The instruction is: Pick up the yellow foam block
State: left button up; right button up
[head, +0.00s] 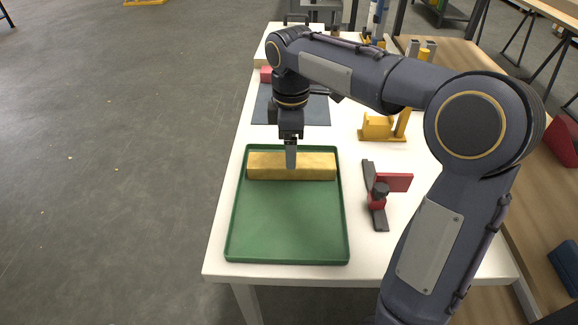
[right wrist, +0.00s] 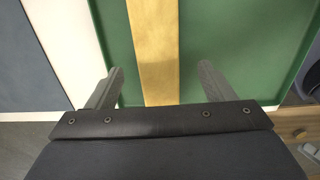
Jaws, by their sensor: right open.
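The yellow foam block (head: 265,166) is a long bar lying across the far end of the green tray (head: 290,225) on the white table. My right gripper (head: 291,160) points down over the middle of the block in the head view. In the right wrist view the block (right wrist: 155,45) runs between the two spread fingers of the right gripper (right wrist: 160,85), with a gap on each side. The gripper is open and holds nothing. The green tray (right wrist: 225,40) shows on both sides of the block. My left gripper is not in view.
Right of the tray stand a red and dark clamp-like fixture (head: 378,195) and a yellow fixture (head: 380,127). A dark grey mat (head: 312,112) and a red block (head: 266,75) lie beyond the tray. The tray's near part is empty.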

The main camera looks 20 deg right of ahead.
aim_at(310, 166)
notch_tip(310, 166, down, 6)
jog(key=shift+w+d+b, duration=0.1)
jog(key=shift+b, duration=0.75)
jog(key=c, duration=1)
